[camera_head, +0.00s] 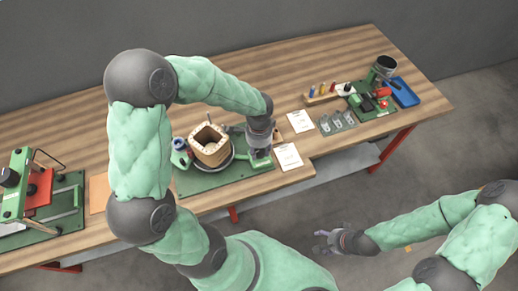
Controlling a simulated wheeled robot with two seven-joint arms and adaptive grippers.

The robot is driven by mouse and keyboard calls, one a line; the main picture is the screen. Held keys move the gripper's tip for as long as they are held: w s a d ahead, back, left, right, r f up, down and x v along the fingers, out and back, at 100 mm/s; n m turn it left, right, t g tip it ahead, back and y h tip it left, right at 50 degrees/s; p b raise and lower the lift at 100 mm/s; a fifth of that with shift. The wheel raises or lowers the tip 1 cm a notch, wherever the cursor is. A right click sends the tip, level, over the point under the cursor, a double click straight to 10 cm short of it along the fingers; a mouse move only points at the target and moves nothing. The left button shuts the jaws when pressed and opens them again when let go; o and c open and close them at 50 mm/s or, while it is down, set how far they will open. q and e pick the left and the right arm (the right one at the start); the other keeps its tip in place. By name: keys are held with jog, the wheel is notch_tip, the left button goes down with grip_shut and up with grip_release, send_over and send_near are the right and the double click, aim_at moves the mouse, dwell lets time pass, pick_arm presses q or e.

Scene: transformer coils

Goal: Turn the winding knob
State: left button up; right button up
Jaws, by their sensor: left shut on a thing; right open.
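The winding station stands on a green base plate (200,181) at the middle of the table's near side. A square tan coil former (210,145) with a hollow centre sits on its dark round turntable. My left gripper (259,154) points down at the right side of the station and is shut on a part there. The winding knob itself is mostly hidden by the gripper, so its angle cannot be made out. My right gripper (327,240) is open and empty, out in front of the table over the floor.
A green and red press (38,190) stands at the left. White paper cards (287,157), small metal parts (337,121), a rack of coloured tools (322,92), another green fixture (375,100) and a blue tray (404,92) lie to the right. The wooden table's (300,60) back strip is clear.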

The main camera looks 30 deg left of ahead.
aim_at(258, 151)
pick_arm(q)
jog(key=shift+s+a+n+b, duration=0.1)
jog(key=shift+n+b, duration=0.45)
jog(key=shift+n, duration=1.25)
jog(key=o, duration=0.9)
jog(key=shift+o, duration=1.1)
jog(key=shift+s+a, duration=0.1)
jog(key=shift+r, duration=0.4)
notch_tip(258, 151, up, 11)
